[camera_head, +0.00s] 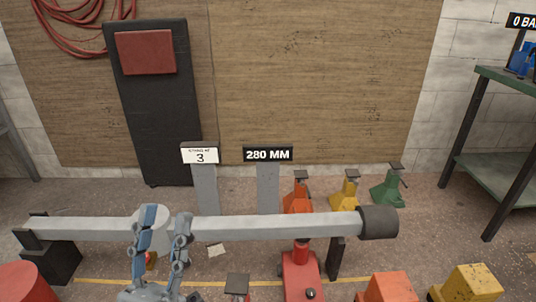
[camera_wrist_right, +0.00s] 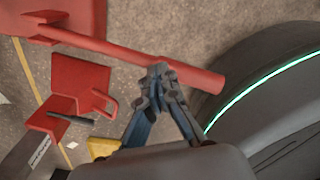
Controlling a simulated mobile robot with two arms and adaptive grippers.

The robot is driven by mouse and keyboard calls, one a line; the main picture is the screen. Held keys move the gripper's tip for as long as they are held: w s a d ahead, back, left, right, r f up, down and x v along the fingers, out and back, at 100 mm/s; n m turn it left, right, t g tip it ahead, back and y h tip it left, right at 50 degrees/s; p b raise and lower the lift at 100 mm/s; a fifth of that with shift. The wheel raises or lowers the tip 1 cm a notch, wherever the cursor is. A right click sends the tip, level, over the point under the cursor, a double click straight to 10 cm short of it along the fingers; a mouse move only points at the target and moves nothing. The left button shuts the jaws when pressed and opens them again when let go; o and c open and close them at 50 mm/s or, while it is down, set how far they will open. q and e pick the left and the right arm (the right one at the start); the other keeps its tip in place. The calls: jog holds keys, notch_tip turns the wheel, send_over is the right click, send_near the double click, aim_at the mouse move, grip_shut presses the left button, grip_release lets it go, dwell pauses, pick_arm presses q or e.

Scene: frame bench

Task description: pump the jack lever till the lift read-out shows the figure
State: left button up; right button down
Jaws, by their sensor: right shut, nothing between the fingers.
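The red jack (camera_head: 299,272) stands under the long grey beam (camera_head: 270,228). The black lift read-out (camera_head: 267,154) shows 280 MM. A white sign (camera_head: 200,154) left of it shows 3 under a line too small to read. In the right wrist view the red jack lever (camera_wrist_right: 130,58) runs across the top. My right gripper (camera_wrist_right: 160,72) is shut and empty, its tips overlapping the lever in the picture; whether they touch cannot be told. My left gripper (camera_head: 167,213) is open and empty in front of the beam's left part. The right gripper is outside the head view.
Orange (camera_head: 299,196), yellow (camera_head: 345,192) and green (camera_head: 388,188) stands are on the floor behind the beam. An orange block (camera_head: 390,287) and a yellow block (camera_head: 470,284) are at front right. A green-topped bench (camera_head: 508,83) is at far right.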

jog(key=shift+s+r+p, duration=0.15)
jog(key=shift+r+p, duration=0.7)
jog(key=shift+r, duration=0.05)
pick_arm(q)
jog(key=w+f+g+y+p, duration=0.25)
jog(key=w+f+g, duration=0.55)
jog(key=f, duration=0.4)
pick_arm(e)
jog(key=shift+r+b, duration=0.4)
jog(key=shift+r, duration=0.4)
jog(key=shift+r+p, duration=0.85)
jog(key=shift+p, duration=0.05)
jog(key=shift+r+p, duration=0.8)
jog(key=shift+p, duration=0.05)
pick_arm(q)
jog(key=s+a+f+g+y, duration=0.2)
jog(key=s+f+g, duration=0.2)
jog(key=f, duration=0.3)
jog(key=s+a+f+g+y, duration=0.1)
jog(key=s+a+f+g, duration=0.1)
jog(key=s+f+g, duration=0.2)
notch_tip(320, 180, down, 3)
jog(key=g, duration=0.2)
jog(key=shift+s+n+g+y, duration=0.15)
jog(key=shift+n+g+y, duration=0.15)
jog(key=shift+n+y, duration=0.1)
jog(key=shift+d, duration=0.1)
